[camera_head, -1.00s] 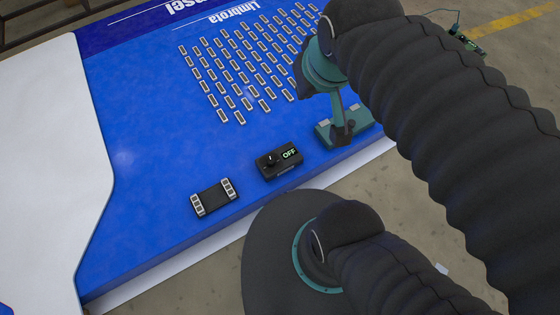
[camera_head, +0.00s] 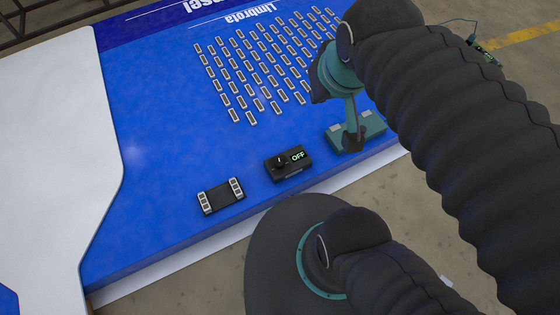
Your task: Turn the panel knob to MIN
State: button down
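The small black knob box (camera_head: 298,164) lies near the front edge of the blue panel (camera_head: 165,165). Its round black knob (camera_head: 281,162) is on the left side, with a pale mark pointing roughly up in the picture. Beside it a green display reads OFF. I cannot read a MIN label. My wrist (camera_head: 338,68) hangs above the panel, up and right of the knob.
A black module with pale buttons (camera_head: 221,197) lies left of the knob box. Rows of small pale chips (camera_head: 266,93) cover the panel's back part. A white curved cover (camera_head: 55,150) borders the left. The panel between is clear. A small green board (camera_head: 482,48) lies top right.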

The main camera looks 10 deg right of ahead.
aim_at(279, 163)
jog(key=u, duration=1.2)
jog(key=k, duration=0.6)
jog(key=z, duration=1.3)
